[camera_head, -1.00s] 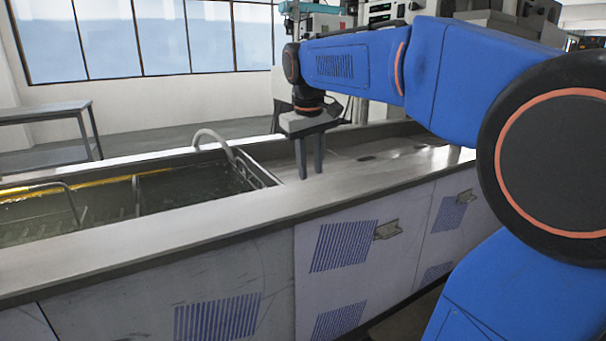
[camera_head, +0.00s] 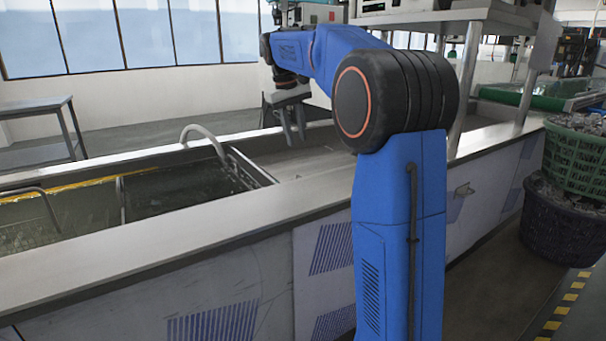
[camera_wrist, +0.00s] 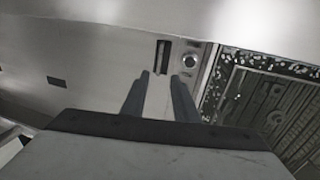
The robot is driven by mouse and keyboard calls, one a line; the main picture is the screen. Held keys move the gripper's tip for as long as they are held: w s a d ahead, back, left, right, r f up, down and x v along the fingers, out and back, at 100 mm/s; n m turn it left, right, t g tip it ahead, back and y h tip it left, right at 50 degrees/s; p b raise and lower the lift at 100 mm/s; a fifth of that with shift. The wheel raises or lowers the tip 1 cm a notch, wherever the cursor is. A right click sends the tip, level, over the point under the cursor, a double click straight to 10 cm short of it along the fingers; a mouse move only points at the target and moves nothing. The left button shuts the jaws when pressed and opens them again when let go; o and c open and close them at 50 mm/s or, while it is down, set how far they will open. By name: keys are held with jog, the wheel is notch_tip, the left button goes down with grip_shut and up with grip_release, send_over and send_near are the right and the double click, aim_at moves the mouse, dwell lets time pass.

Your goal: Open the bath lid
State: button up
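My gripper (camera_head: 293,128) is in the air above the flat metal top to the right of the open tank. Its two fingers point down and are apart, with nothing between them. In the wrist view the gripper (camera_wrist: 160,78) has its fingertips just short of a dark recessed slot (camera_wrist: 163,55) and a round fitting (camera_wrist: 190,58). A smooth metal panel (camera_head: 305,163) lies flat there; I cannot tell for certain whether it is the bath lid. The open tank (camera_head: 150,192) holds liquid and a rack.
A curved pale pipe (camera_head: 203,132) rises at the tank's back edge. A grey side table (camera_head: 35,107) stands at the left. Green and dark baskets (camera_head: 572,160) are stacked at the right. A shelf on posts (camera_head: 465,14) stands behind my arm.

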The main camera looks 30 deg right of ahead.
jog(key=d+f, duration=0.1)
jog(key=f, duration=0.3)
jog(key=d+f, duration=0.1)
jog(key=f, duration=0.9)
jog(key=shift+d, duration=0.4)
grip_shut()
dwell(0.7)
